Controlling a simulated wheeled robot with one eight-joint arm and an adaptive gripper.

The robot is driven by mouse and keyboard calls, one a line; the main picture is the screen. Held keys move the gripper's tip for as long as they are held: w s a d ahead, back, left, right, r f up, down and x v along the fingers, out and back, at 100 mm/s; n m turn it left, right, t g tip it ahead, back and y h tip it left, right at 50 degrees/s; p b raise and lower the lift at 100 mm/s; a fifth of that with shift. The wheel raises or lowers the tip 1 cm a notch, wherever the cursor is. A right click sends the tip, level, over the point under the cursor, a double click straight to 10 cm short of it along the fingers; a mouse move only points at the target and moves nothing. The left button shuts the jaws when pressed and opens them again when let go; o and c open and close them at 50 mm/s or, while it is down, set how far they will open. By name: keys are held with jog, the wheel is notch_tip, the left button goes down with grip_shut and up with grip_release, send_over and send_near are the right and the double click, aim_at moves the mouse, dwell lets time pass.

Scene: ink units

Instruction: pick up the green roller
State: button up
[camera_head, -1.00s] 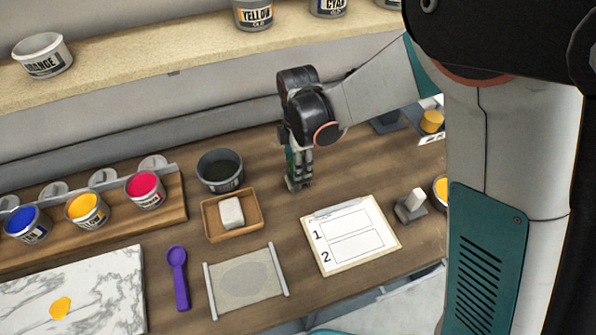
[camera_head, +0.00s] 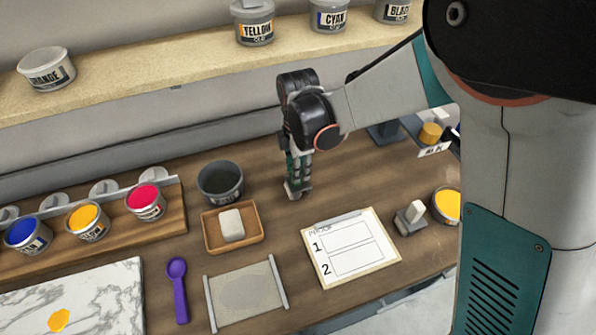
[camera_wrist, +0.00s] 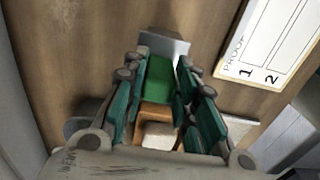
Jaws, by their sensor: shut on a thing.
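The green roller (camera_wrist: 158,79) shows in the wrist view between my two green-sided fingers, and my gripper (camera_wrist: 160,98) is shut on it. In the head view my gripper (camera_head: 298,188) points down over the wooden table, right of the dark bowl. The roller is mostly hidden by the fingers there. A pale grey piece (camera_wrist: 165,45) shows at the roller's far end; I cannot tell whether it belongs to the roller. I cannot tell if the roller touches the table.
A wooden tray (camera_head: 208,235) with a white block (camera_head: 231,225) and a dark bowl (camera_head: 220,183) stand left of my gripper. A proof card (camera_head: 350,262) lies at front right. Ink tubs (camera_head: 147,202) line the left rack. A shelf (camera_head: 140,92) runs above at the back.

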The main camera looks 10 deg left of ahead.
jog(key=shift+o, duration=0.2)
notch_tip(320, 180, up, 18)
jog(key=p, duration=0.2)
jog(key=shift+f+p, duration=0.15)
jog(key=shift+p, duration=0.25)
